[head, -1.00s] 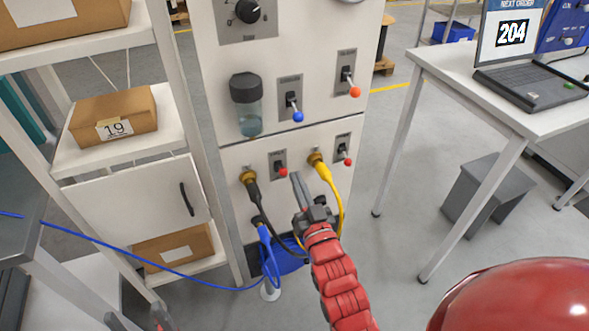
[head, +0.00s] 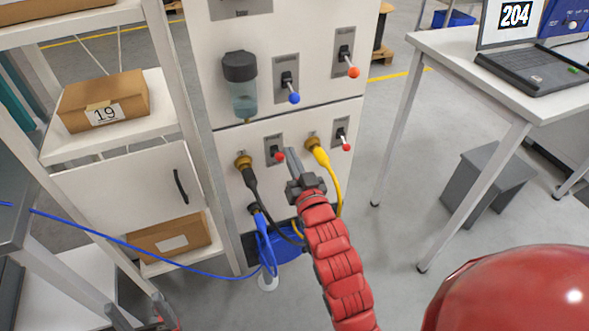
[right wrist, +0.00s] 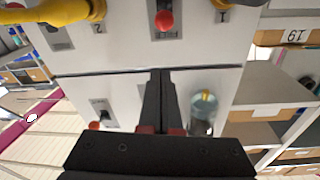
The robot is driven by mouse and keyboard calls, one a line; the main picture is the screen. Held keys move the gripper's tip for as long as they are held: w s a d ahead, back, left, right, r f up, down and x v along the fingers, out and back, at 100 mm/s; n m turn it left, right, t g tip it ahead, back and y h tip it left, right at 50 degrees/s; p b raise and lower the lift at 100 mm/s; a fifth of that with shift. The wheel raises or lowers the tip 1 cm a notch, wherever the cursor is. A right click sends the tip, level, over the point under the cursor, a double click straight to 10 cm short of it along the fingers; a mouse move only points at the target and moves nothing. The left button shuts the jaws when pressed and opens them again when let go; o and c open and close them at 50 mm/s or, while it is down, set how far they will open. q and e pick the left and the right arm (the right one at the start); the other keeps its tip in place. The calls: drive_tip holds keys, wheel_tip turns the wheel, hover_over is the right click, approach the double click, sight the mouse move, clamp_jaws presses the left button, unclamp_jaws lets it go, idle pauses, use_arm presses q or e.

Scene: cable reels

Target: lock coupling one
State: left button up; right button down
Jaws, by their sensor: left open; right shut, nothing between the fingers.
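The black-cabled coupling (head: 243,162) with a brass collar is plugged into the white panel at left; a "1" label (right wrist: 222,15) shows in the right wrist view. Beside it is a lever with a red knob (head: 280,155), also in the right wrist view (right wrist: 165,20). My right gripper (head: 289,151) is shut and empty, its tips close to that knob in the head view; contact cannot be told. In the wrist view its fingers (right wrist: 160,75) are below the knob. My left gripper (head: 140,308) is open at the bottom left, far from the panel.
A yellow-cabled coupling (head: 317,157) and another red-knobbed lever (head: 345,146) sit to the right. A blue-knobbed lever (head: 293,97) and a liquid jar (head: 241,90) are above. A blue cable (head: 150,249) runs left. The shelf (head: 140,135) stands left, the table (head: 480,95) right.

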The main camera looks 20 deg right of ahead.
sight(283, 155)
drive_tip(key=w, duration=0.2)
drive_tip(key=w+r+p, duration=0.1)
drive_tip(key=w, duration=0.2)
drive_tip(key=shift+w+d+r, duration=0.1)
drive_tip(key=shift+w, duration=0.25)
drive_tip(key=f, duration=0.2)
drive_tip(key=s+f+p, duration=0.1)
drive_tip(key=f, duration=0.1)
drive_tip(key=shift+a+f, duration=0.1)
drive_tip(key=shift+a, duration=0.25)
drive_tip(key=shift+f, duration=0.1)
